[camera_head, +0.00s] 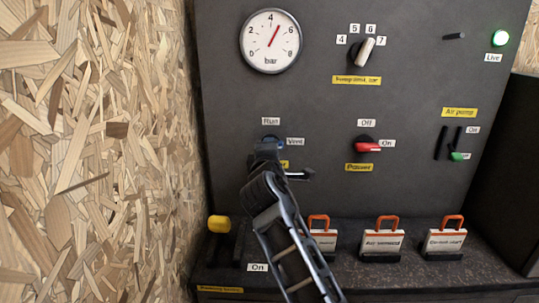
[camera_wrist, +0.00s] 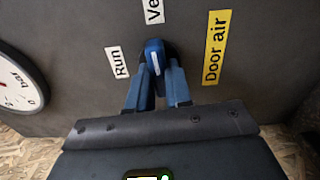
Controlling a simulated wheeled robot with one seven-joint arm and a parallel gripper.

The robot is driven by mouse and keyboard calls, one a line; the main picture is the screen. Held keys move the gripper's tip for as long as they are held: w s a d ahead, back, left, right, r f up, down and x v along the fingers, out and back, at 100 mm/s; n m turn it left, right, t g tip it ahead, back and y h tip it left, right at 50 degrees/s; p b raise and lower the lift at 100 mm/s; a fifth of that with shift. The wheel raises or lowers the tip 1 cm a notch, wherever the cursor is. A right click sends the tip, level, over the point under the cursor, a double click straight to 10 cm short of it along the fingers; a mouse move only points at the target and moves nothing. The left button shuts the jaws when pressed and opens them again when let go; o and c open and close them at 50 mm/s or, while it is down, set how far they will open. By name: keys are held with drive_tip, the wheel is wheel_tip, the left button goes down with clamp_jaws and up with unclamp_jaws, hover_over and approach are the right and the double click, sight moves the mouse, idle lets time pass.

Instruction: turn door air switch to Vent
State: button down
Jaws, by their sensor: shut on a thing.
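The door air switch is a small blue knob (camera_wrist: 154,55) with a white line, on the dark panel. In the wrist view its line runs nearly upright, with its upper end towards the partly cropped Vent label (camera_wrist: 154,10). The Run label (camera_wrist: 118,62) is to its left and the yellow Door air label (camera_wrist: 215,50) to its right. My gripper (camera_wrist: 157,75) is shut on the knob, one blue finger on each side. In the head view, my gripper (camera_head: 269,147) covers most of the knob, below Run (camera_head: 271,121) and left of Vent (camera_head: 295,141).
A red Power switch (camera_head: 367,147) sits to the right of my gripper. A pressure gauge (camera_head: 270,41) and a grey selector knob (camera_head: 363,52) are above. Orange-handled tags (camera_head: 382,240) stand on the ledge below. A chipboard wall (camera_head: 95,150) is close on the left.

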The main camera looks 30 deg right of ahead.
drive_tip(key=shift+d+r+m, duration=0.15)
drive_tip(key=shift+m, duration=0.35)
drive_tip(key=c, duration=1)
unclamp_jaws()
drive_tip(key=shift+c, duration=0.2)
drive_tip(key=v, duration=0.7)
drive_tip(key=shift+s+a+b, duration=0.25)
drive_tip(key=shift+s+b, duration=0.05)
drive_tip(key=shift+b, duration=0.1)
